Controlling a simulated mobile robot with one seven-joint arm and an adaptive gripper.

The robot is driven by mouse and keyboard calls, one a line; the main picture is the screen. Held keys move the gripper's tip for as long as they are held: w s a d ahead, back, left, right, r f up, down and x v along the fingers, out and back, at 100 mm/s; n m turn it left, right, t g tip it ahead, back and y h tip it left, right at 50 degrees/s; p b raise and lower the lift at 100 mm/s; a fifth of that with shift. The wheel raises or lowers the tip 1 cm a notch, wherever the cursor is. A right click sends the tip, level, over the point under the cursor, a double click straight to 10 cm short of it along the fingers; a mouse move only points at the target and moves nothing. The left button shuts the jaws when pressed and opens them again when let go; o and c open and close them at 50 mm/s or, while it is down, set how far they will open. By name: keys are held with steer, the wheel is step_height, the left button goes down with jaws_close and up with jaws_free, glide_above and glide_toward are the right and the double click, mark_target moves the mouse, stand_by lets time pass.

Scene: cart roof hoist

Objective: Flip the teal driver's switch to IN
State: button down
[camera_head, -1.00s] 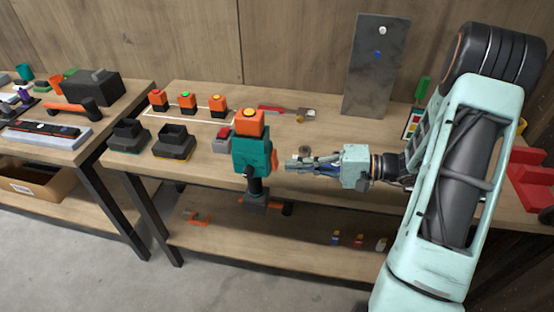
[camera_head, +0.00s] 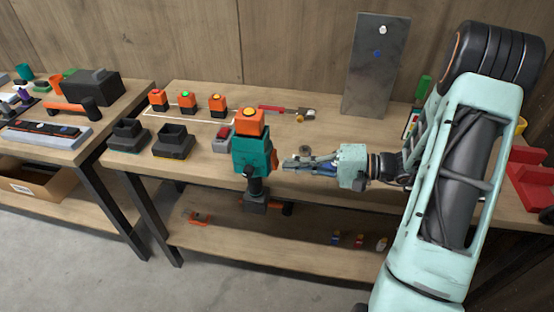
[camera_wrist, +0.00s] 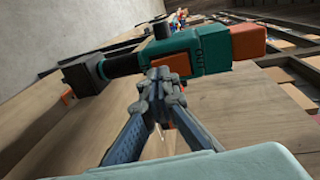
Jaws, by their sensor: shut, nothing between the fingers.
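The teal driver (camera_head: 252,153) stands upright by the bench's front edge in the head view, with an orange block (camera_head: 250,122) on top and a black lower end (camera_head: 256,198). My gripper (camera_head: 286,163) is shut and empty, just right of the driver. In the wrist view its fingertips (camera_wrist: 165,76) overlap the orange piece's lower edge. I cannot tell whether they touch. The switch's position is unclear.
Several orange blocks with coloured buttons (camera_head: 187,102) stand at the bench's back left. Two black holders (camera_head: 173,141) stand in front of them. A grey box with a red top (camera_head: 223,138) is close left of the driver. A grey upright panel (camera_head: 376,80) stands behind.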

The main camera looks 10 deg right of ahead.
steer(key=shift+b+x, duration=0.3)
steer(key=shift+x, duration=0.6)
stand_by(0.4)
steer(key=shift+d, duration=0.1)
steer(key=b+v, duration=0.1)
steer(key=v, duration=0.6)
stand_by(0.3)
stand_by(0.4)
